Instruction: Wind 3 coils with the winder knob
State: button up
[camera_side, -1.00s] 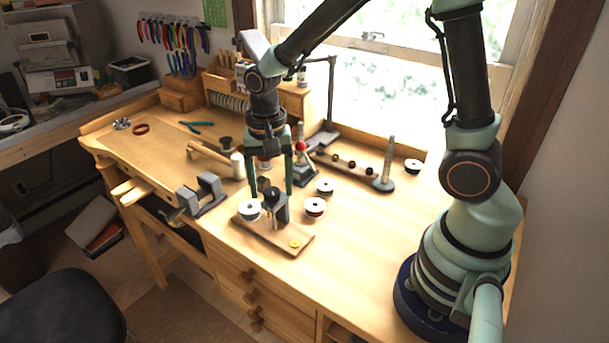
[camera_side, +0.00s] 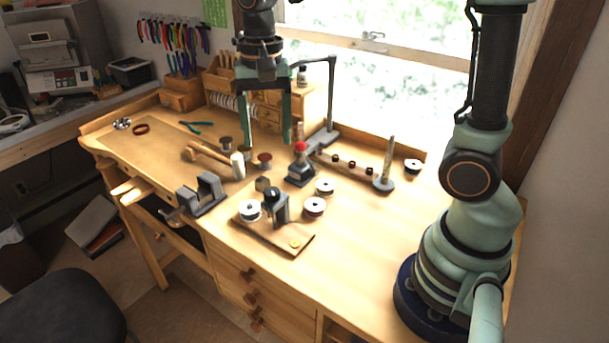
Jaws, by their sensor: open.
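The winder (camera_side: 268,238) is a wooden board on the bench. It carries a white spool (camera_side: 250,211), a dark upright housing (camera_side: 281,208) with a round black knob-like top (camera_side: 271,193), and a yellow disc (camera_side: 295,244) at its front right corner. My gripper (camera_side: 266,145) is open and empty, pointing down above the bench behind the winder, apart from it. Two white-topped spools, one upper (camera_side: 325,187) and one lower (camera_side: 315,206), stand right of the winder. I cannot tell how much wire is on the winder's spool.
A red-topped stand (camera_side: 300,166), a mallet (camera_side: 215,160) and small brown spools (camera_side: 265,161) are near my gripper. A grey vise (camera_side: 203,195) stands left of the winder. A ring-holding rod (camera_side: 352,168) lies at the back. The bench's front right is clear.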

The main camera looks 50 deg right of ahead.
aim_at(272, 190)
notch_tip(272, 190, down, 12)
jog(key=n, duration=2.1)
jog(key=shift+f+n, duration=0.15)
jog(key=shift+n, duration=0.15)
grip_shut()
